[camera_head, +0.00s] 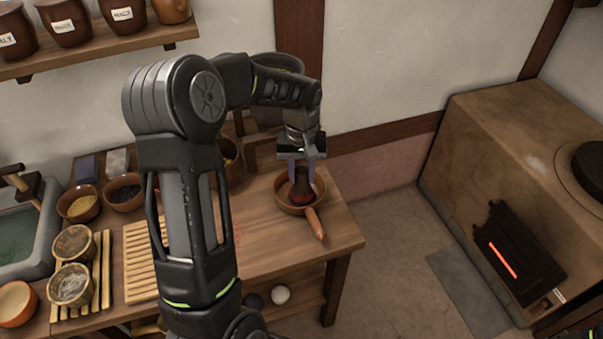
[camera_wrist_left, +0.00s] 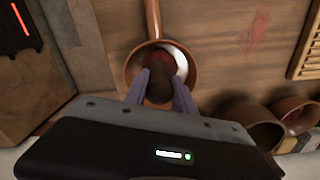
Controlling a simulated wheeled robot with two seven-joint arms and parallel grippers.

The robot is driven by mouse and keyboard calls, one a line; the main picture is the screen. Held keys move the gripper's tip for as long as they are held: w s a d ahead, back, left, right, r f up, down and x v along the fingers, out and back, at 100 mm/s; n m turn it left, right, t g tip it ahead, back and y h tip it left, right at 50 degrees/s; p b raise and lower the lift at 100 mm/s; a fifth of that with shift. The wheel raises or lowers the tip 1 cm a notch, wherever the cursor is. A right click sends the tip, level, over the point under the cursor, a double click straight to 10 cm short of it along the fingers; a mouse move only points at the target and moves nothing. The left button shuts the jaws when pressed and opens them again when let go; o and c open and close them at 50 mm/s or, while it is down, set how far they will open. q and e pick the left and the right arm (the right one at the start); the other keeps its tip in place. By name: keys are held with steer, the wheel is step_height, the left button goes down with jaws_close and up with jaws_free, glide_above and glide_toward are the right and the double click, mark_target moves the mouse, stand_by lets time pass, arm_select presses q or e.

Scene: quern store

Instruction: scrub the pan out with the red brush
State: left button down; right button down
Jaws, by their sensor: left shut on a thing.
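The pan (camera_head: 284,199) is a small brown pan on the right end of the wooden table, its handle (camera_head: 315,223) pointing to the front right. My left gripper (camera_head: 304,188) points down over the pan from behind. It is shut on the red brush (camera_head: 301,198), whose reddish lower part shows inside the pan. In the left wrist view, the fingers (camera_wrist_left: 160,90) hold the brush's dark brown body (camera_wrist_left: 161,84) over the pan (camera_wrist_left: 188,64). Whether the bristles touch the pan floor is hidden.
A slatted wooden rack (camera_head: 140,260) and several bowls, one with yellow grain (camera_head: 79,204), lie to the left on the table. A stone sink (camera_head: 40,240) is at the far left. A stove (camera_head: 520,150) with a glowing slot stands across a floor gap at right.

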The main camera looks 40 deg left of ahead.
arm_select(q)
steer(key=shift+f+b, duration=0.45)
steer(key=shift+f, duration=0.25)
steer(key=shift+w+a+r, duration=0.1)
steer(key=shift+w+a+r+p, duration=0.1)
steer(key=shift+w+a+p, duration=0.15)
steer(key=shift+w+a, duration=0.25)
steer(key=shift+w+a+p, duration=0.2)
steer(key=shift+w+a, duration=0.05)
steer(key=shift+a, duration=0.4)
steer(key=shift+w+a, duration=0.2)
steer(key=shift+a, duration=0.05)
steer(key=shift+f, duration=0.2)
steer(key=shift+s+d+f+b, duration=0.1)
steer(key=shift+s+d+b, duration=0.15)
steer(key=shift+s+d, duration=0.45)
steer(key=shift+s+d+b, duration=0.25)
steer(key=shift+s+d, duration=0.2)
steer(key=shift+d, duration=0.4)
